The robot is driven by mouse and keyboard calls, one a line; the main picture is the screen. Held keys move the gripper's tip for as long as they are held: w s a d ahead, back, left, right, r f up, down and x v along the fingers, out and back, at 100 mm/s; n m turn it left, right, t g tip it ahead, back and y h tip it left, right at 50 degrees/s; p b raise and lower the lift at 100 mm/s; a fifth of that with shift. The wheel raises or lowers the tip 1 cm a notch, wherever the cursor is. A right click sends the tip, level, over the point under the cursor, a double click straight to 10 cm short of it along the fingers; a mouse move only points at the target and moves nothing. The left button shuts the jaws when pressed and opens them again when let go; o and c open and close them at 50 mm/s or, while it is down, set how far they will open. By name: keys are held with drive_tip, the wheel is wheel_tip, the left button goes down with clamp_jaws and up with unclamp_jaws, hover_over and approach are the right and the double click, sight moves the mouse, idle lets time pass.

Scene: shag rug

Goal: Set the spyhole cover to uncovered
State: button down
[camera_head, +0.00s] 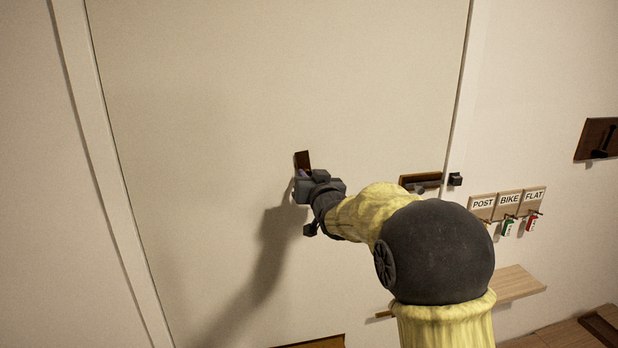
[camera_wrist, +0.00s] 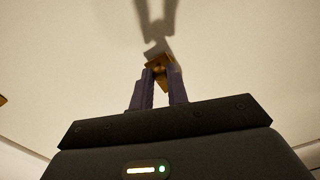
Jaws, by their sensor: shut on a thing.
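The spyhole cover (camera_head: 303,160) is a small brown plate on the pale door (camera_head: 230,90). In the head view its upper part shows above my gripper (camera_head: 304,174), which hides the rest. In the wrist view the fingers of my gripper (camera_wrist: 158,74) reach up to the brown cover (camera_wrist: 158,62) and are shut on it, close to the door face. Whether the spyhole is covered cannot be told, as the fingers hide that spot.
A dark handle on a brown plate (camera_head: 420,181) sits at the door's right edge. Right of the door are POST, BIKE and FLAT key hooks (camera_head: 508,203) with tags, a wooden shelf (camera_head: 517,284) and a brown wall panel (camera_head: 597,139). A small dark block (camera_head: 310,229) sits below my gripper.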

drive_tip(key=shift+s+a+n+b, duration=0.15)
drive_tip(key=shift+n+b, duration=0.25)
drive_tip(key=shift+b, duration=0.2)
drive_tip(key=n+b, duration=0.2)
drive_tip(key=d+n+b, duration=0.1)
drive_tip(key=n+b, duration=0.1)
drive_tip(key=d+r+n+b, duration=0.1)
drive_tip(key=n+b, duration=0.1)
drive_tip(key=shift+w+d+n, duration=0.15)
drive_tip(key=shift+w+n, duration=0.25)
drive_tip(key=shift+w+d+r+n+h+b, duration=0.1)
drive_tip(key=shift+d+r+n+h+b, duration=0.35)
drive_tip(key=shift+n, duration=1.2)
drive_tip(key=shift+a+r+n+b, duration=0.15)
drive_tip(key=shift+r+n, duration=0.55)
drive_tip(key=shift+n, duration=1)
drive_tip(key=shift+w+d+r+n+h+b, duration=0.1)
drive_tip(key=shift+d+r+n+h+b, duration=0.4)
drive_tip(key=shift+n, duration=1.15)
drive_tip(key=shift+a+r+y, duration=0.1)
drive_tip(key=shift+a+y, duration=0.1)
drive_tip(key=shift+y, duration=0.05)
